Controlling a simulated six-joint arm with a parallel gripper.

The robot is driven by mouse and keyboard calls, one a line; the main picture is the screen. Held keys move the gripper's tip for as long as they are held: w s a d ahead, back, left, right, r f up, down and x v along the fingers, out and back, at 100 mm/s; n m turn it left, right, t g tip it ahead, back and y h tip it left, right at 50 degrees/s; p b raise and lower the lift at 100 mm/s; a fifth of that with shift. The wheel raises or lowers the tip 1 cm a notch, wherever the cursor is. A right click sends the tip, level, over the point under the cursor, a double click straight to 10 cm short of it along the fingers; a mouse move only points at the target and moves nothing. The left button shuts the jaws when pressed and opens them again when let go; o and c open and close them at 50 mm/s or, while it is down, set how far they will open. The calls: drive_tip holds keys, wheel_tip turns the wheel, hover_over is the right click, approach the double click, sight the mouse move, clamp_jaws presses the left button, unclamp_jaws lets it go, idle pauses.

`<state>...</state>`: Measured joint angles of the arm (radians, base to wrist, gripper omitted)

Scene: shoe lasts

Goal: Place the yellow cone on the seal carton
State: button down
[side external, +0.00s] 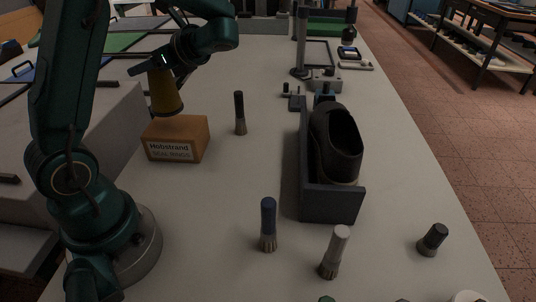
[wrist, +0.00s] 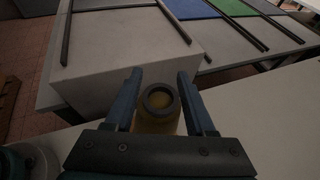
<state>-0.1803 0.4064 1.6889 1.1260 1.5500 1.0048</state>
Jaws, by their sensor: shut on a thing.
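The yellow cone (side external: 165,92) is upright, held between the fingers of my gripper (side external: 158,66). In the wrist view, the cone's dark ring-shaped top (wrist: 159,99) shows between the two blue fingers of my gripper (wrist: 159,103). I cannot tell whether the two touch. The carton does not show clearly in the wrist view.
A dark brush (side external: 240,114) stands upright right of the carton. A black shoe (side external: 335,145) sits in a grey holder (side external: 331,203) farther right. A blue-handled brush (side external: 268,223) and a white-handled brush (side external: 335,251) stand in front. The table between carton and holder is mostly clear.

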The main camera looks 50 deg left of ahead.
sight(155, 83)
drive_tip(key=shift+w+f, duration=0.2)
drive_tip(key=shift+f, duration=1.9)
drive_tip(key=shift+f, duration=0.1)
drive_tip(key=shift+c, duration=1.2)
unclamp_jaws()
